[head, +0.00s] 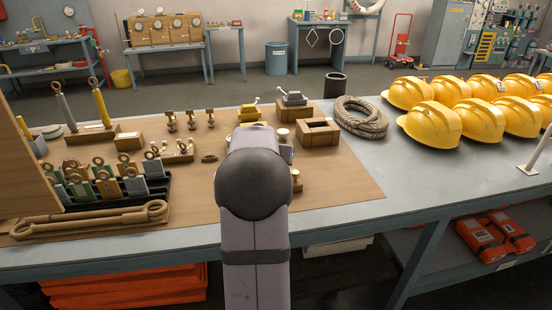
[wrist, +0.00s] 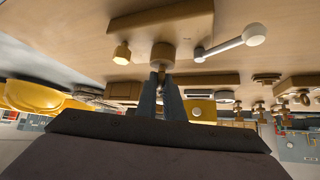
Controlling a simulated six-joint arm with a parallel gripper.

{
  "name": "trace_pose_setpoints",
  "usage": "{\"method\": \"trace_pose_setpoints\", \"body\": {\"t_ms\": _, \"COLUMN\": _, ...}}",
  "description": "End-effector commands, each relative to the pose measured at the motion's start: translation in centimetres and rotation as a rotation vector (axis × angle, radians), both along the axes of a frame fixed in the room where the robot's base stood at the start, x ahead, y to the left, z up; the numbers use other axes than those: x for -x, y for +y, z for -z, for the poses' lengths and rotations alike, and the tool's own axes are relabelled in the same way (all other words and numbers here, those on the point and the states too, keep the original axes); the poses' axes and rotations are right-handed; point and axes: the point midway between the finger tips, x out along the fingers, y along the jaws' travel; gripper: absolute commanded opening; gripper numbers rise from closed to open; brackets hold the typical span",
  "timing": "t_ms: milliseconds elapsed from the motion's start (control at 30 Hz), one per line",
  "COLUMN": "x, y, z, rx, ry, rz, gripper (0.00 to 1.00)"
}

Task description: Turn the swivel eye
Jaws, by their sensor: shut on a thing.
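In the wrist view, a brass round body (wrist: 162,53) sits by the wooden block (wrist: 165,22). A small stem or eye (wrist: 160,68) comes off it between my fingertips; I take this to be the swivel eye. My gripper (wrist: 160,76) is shut on it, with one dark finger on each side. The fingers hide much of the eye, so its angle is unclear. In the head view my own arm covers the gripper and the held part. Only a brass bit (head: 297,181) shows at the arm's right edge.
In the wrist view, a brass knob (wrist: 122,53) and a ball-ended lever (wrist: 232,44) flank the held part. In the head view, an open wooden box (head: 318,138), coiled rope (head: 360,124) and yellow helmets (head: 430,125) stand right; a dark rack (head: 153,188) and large wrench (head: 90,222) lie left.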

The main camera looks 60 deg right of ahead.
Motion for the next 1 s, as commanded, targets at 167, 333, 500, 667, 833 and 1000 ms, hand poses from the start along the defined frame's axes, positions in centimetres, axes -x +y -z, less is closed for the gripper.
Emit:
{"method": "trace_pose_setpoints", "body": {"t_ms": 167, "x": -0.04, "y": 0.19, "z": -0.19, "rx": -0.010, "ry": 0.001, "rz": -0.059, "gripper": 0.00}}
{"method": "trace_pose_setpoints", "body": {"t_ms": 333, "x": -0.23, "y": 0.17, "z": -0.44, "rx": -0.012, "ry": 0.002, "rz": -0.118, "gripper": 0.00}}
{"method": "trace_pose_setpoints", "body": {"t_ms": 500, "x": -0.34, "y": 0.18, "z": -0.63, "rx": -0.013, "ry": 0.001, "rz": -0.174, "gripper": 0.00}}
{"method": "trace_pose_setpoints", "body": {"t_ms": 667, "x": -0.17, "y": 0.03, "z": -0.72, "rx": -0.005, "ry": 0.002, "rz": -0.219, "gripper": 0.00}}
{"method": "trace_pose_setpoints", "body": {"t_ms": 833, "x": 0.00, "y": -0.24, "z": -0.81, "rx": 0.007, "ry": 0.008, "rz": -0.269, "gripper": 0.00}}
{"method": "trace_pose_setpoints", "body": {"t_ms": 1000, "x": 0.02, "y": -0.34, "z": -0.85, "rx": 0.012, "ry": 0.007, "rz": -0.323, "gripper": 0.00}}
